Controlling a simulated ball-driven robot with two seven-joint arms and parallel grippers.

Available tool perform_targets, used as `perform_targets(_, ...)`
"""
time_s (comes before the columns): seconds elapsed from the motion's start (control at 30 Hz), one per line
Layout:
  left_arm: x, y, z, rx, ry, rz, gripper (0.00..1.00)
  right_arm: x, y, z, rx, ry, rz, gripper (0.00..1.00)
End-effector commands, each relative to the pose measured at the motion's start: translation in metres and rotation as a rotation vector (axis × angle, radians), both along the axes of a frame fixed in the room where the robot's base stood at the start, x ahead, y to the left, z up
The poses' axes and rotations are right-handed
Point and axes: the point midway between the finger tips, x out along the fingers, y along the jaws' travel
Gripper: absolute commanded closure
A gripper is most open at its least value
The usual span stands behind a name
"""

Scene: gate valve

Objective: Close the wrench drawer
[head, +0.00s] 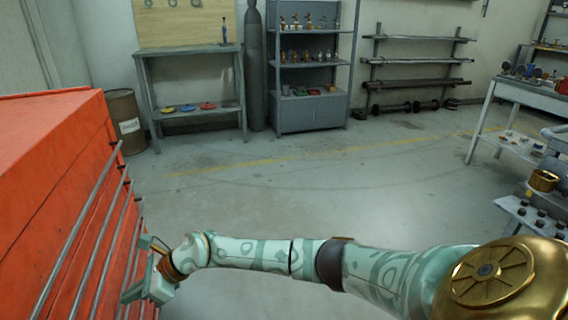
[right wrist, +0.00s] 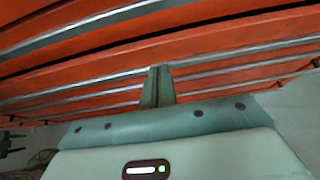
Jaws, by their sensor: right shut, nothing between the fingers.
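The orange tool chest (head: 45,150) fills the left side of the head view, its drawer fronts with long grey bar handles facing right. The drawer fronts also fill the top of the right wrist view (right wrist: 120,60). I cannot tell which drawer is the wrench drawer, and no drawer clearly stands out from the others. My right gripper (head: 132,288) is shut and empty, close against the lower drawer fronts. In the right wrist view its closed fingers (right wrist: 157,86) point at the drawers between the handle bars; whether they touch is unclear. My left gripper is not in view.
A rusty barrel (head: 126,122) stands behind the chest. A workbench (head: 190,110), a gas cylinder (head: 254,70) and a grey shelf (head: 308,110) line the back wall. A table (head: 530,95) stands at right. The floor (head: 300,200) in the middle is clear.

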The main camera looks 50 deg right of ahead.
Motion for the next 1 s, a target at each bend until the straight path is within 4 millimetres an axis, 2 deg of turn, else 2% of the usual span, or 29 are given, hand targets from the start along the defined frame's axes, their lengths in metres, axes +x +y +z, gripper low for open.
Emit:
perform_targets(0.3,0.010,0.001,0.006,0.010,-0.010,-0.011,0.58,0.013,0.017,0.000,0.000,0.000,-0.001,1.00)
perform_targets(1.0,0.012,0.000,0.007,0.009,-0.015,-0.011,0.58,0.014,0.019,0.004,0.005,-0.006,0.001,1.00)
